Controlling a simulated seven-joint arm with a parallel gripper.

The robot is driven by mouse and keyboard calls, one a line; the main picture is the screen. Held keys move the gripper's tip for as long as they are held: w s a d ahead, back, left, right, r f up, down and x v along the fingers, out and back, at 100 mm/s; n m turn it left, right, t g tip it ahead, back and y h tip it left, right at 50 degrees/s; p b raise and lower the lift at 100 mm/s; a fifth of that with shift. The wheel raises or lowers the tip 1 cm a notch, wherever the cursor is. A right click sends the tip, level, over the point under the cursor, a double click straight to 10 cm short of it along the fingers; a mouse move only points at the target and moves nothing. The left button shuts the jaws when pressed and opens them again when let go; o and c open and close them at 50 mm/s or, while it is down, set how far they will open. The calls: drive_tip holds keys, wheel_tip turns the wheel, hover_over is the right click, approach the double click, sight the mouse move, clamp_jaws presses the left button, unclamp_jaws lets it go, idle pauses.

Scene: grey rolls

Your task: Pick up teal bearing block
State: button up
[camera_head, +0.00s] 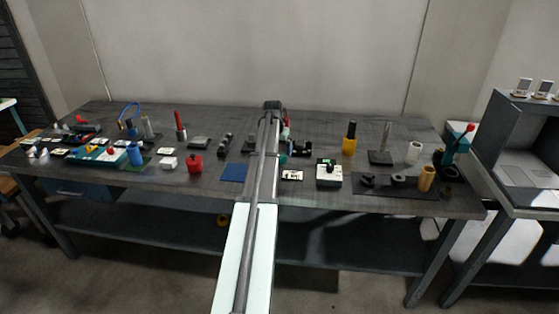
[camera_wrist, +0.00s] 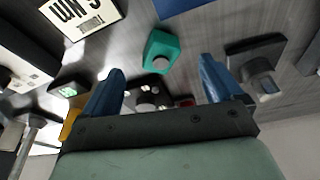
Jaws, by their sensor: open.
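The teal bearing block (camera_wrist: 160,52) shows in the wrist view on the dark bench top, with a grey round feature on its face. It lies ahead of my gripper (camera_wrist: 160,87), roughly in line with the gap between the two blue fingers and apart from them. The fingers are spread wide and nothing is between them. In the head view a small teal part of the block (camera_head: 282,159) shows just right of my arm, which hides the rest of it. My gripper cannot be made out clearly there.
In the wrist view a label card (camera_wrist: 84,14) lies at upper left and a dark block with a grey cylinder (camera_wrist: 263,84) sits close right of the fingers. In the head view a blue mat (camera_head: 233,173) lies left of my arm; a yellow cylinder (camera_head: 349,145) stands to the right.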

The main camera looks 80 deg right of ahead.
drive_tip(key=shift+d+x, duration=0.1)
drive_tip(key=shift+x, duration=1.25)
drive_tip(key=shift+d+x, duration=0.15)
drive_tip(key=shift+x, duration=1.2)
drive_tip(key=c, duration=1.4)
drive_tip(key=shift+r, duration=0.2)
